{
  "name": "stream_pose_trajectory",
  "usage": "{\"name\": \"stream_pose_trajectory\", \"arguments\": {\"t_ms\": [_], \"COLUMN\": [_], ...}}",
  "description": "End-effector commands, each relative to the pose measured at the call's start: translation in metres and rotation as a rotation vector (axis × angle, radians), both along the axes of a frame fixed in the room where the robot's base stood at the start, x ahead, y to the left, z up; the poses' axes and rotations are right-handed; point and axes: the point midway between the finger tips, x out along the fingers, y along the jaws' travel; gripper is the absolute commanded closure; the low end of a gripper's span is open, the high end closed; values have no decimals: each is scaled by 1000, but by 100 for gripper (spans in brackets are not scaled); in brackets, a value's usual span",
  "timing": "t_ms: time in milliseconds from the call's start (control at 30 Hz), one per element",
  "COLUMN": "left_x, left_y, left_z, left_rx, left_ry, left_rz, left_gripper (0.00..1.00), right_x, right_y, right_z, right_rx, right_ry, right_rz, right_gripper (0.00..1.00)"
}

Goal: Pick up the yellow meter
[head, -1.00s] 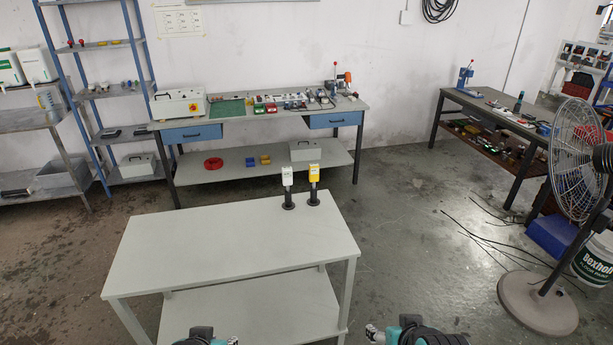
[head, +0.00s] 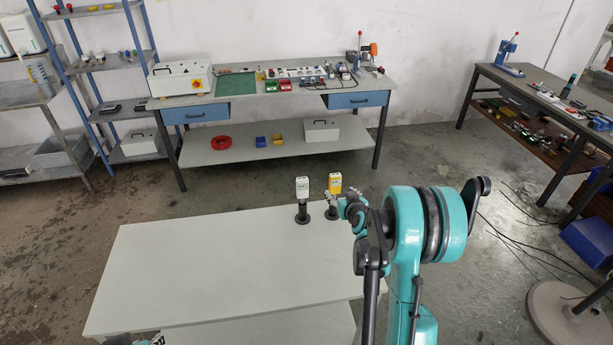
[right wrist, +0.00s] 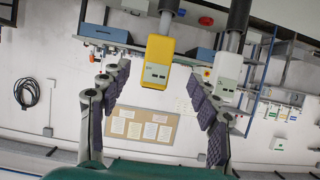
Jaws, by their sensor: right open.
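The yellow meter (head: 335,183) stands upright on a short black stand at the far right end of the light grey table (head: 215,265). It also shows in the right wrist view (right wrist: 157,62), upside down in that picture. My right gripper (head: 340,207) is open at the right end of the table, close to the yellow meter's stand. In the right wrist view its padded fingers (right wrist: 160,90) are spread on either side of the yellow meter, with nothing held. Only a sliver of my left arm and gripper (head: 150,341) shows at the bottom edge; its jaws cannot be made out.
A white meter (head: 302,187) on a like stand is just left of the yellow one; it appears near the right finger in the wrist view (right wrist: 228,74). The rest of the tabletop is bare. A workbench (head: 270,93) with tools stands behind, along the wall.

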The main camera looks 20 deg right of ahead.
Motion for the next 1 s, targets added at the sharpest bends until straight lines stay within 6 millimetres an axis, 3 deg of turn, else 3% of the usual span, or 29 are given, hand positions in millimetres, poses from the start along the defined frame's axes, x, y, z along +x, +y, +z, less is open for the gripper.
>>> {"name": "stream_pose_trajectory", "arguments": {"t_ms": [467,700,967,1000], "left_x": [0,0,0,0], "left_y": [0,0,0,0], "left_z": [-8,-17,-16,-16], "left_rx": [0,0,0,0], "left_ry": [0,0,0,0], "left_rz": [0,0,0,0], "left_gripper": [71,71,71,71], "right_x": [35,67,71,71], "right_y": [-19,-27,-28,-28], "right_z": [-23,-38,-38,-38], "right_rx": [-5,-6,-5,-5], "right_ry": [-13,-13,-13,-13], "right_rz": [-12,-11,-12,-12], "right_gripper": [38,38,38,48]}}
